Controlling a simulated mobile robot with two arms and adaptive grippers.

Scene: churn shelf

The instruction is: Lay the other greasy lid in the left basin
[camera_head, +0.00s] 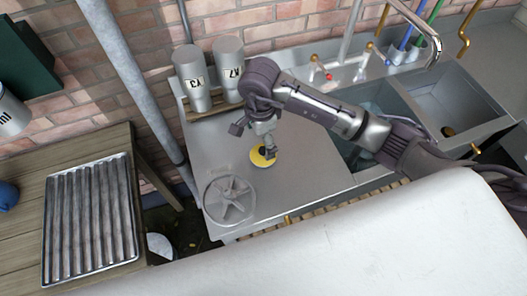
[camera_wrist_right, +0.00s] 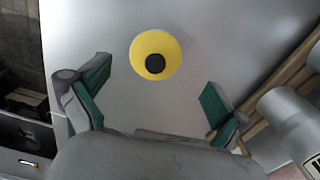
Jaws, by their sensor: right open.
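A yellow lid (camera_head: 259,160) with a black knob lies flat on the steel drainboard (camera_head: 215,150). In the right wrist view the lid (camera_wrist_right: 166,47) shows whole, ahead of the fingers. My right gripper (camera_head: 269,151) is over the lid's right part and hides some of it. In the wrist view my right gripper (camera_wrist_right: 156,84) has its green-padded fingers wide apart with nothing between them. The left basin (camera_head: 400,107) is right of the drainboard, partly hidden behind my right arm. Something bluish-grey shows inside it, unclear. My left gripper is out of view.
A spoked metal wheel (camera_head: 230,199) lies at the drainboard's front left. Two grey churns (camera_head: 192,80) (camera_head: 229,68) stand on a wooden rack at the back. The right basin (camera_head: 455,98) and a gold-handled tap (camera_head: 330,74) are to the right. A ribbed tray (camera_head: 90,222) lies on the wooden table.

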